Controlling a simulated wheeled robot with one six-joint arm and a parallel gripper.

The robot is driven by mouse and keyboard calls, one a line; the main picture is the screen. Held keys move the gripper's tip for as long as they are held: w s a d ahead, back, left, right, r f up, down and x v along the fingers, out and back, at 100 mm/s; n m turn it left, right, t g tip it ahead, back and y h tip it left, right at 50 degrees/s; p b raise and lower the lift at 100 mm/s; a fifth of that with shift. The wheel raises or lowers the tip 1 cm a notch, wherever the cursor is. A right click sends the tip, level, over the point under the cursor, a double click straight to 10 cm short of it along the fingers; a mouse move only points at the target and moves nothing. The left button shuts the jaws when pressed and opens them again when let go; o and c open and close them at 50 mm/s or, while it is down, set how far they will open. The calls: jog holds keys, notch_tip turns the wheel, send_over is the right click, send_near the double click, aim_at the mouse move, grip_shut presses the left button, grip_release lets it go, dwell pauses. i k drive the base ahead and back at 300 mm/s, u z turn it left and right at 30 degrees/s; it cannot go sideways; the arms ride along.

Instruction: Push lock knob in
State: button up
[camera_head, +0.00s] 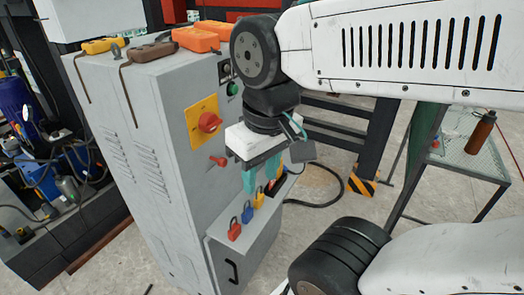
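A grey cabinet (160,150) stands left of centre. A small red knob (218,160) sticks out from its front face, below a red rotary switch (209,122) on a yellow plate (196,136); I take the small one as the lock knob. My gripper (260,181) hangs right of the knob, apart from it, in front of the cabinet. Its two teal fingers point down with a gap between them, and I see nothing held. The fingertips are just above the padlocks; whether they touch any is unclear.
Red (234,230), blue (247,214) and yellow (258,198) padlocks stand on a ledge (222,237) below the knob. A green button (232,89) is higher up. Orange and yellow pendants (196,39) lie on top. A wire-mesh cart (465,160) stands right.

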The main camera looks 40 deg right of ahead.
aim_at(222, 162)
jog(key=z, duration=1.45)
jog(key=k, duration=0.8)
jog(key=u, duration=1.35)
